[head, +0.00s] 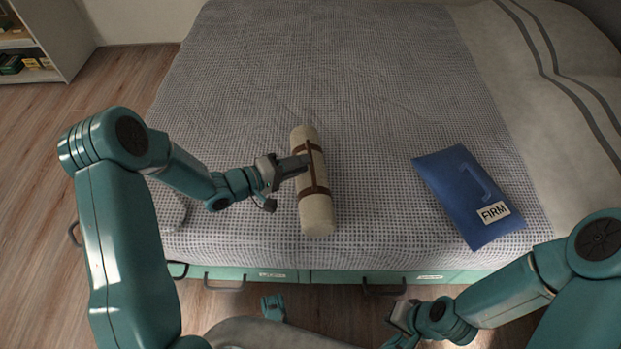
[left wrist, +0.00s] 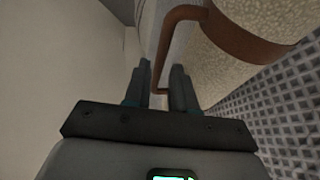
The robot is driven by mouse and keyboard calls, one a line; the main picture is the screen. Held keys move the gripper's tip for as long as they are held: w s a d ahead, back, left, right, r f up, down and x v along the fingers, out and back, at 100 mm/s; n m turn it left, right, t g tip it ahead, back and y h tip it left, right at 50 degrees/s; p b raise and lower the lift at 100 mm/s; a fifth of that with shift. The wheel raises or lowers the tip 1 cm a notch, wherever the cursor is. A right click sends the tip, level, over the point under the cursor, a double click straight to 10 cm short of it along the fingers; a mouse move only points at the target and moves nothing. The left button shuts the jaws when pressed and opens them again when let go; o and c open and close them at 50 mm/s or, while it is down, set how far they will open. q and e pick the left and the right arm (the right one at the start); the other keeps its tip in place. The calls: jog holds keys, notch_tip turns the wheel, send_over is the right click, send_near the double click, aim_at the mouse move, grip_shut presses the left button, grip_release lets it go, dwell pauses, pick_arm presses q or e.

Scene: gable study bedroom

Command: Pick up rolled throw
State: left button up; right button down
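The rolled throw (head: 316,212) is a cream cylinder with brown straps and a brown carry handle, lying on the grey bed cover. In the left wrist view, its cream side (left wrist: 240,30) and the brown handle (left wrist: 172,35) are close. My left gripper (head: 303,163) reaches in from the left over the throw's middle, at the handle. In the left wrist view its two fingers (left wrist: 161,72) are apart, with part of the handle showing in the gap between them. Contact cannot be made out. My right gripper (head: 396,326) is low in front of the bed; its fingers are unclear.
A blue packet labelled FIRM (head: 470,190) lies on the bed to the right of the throw. The bed's front (head: 330,277) has green drawers with dark handles. A shelf (head: 45,45) stands at the back left. The cover (head: 300,60) behind the throw is clear.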

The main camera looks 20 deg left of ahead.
pick_arm(q)
jog(key=b+x, duration=0.1)
jog(key=x, duration=0.2)
jog(key=shift+s+d+f, duration=0.1)
jog(key=shift+s+f, duration=0.05)
jog(key=shift+w+d, duration=0.2)
jog(key=shift+w, duration=0.1)
grip_shut()
dwell(1.0)
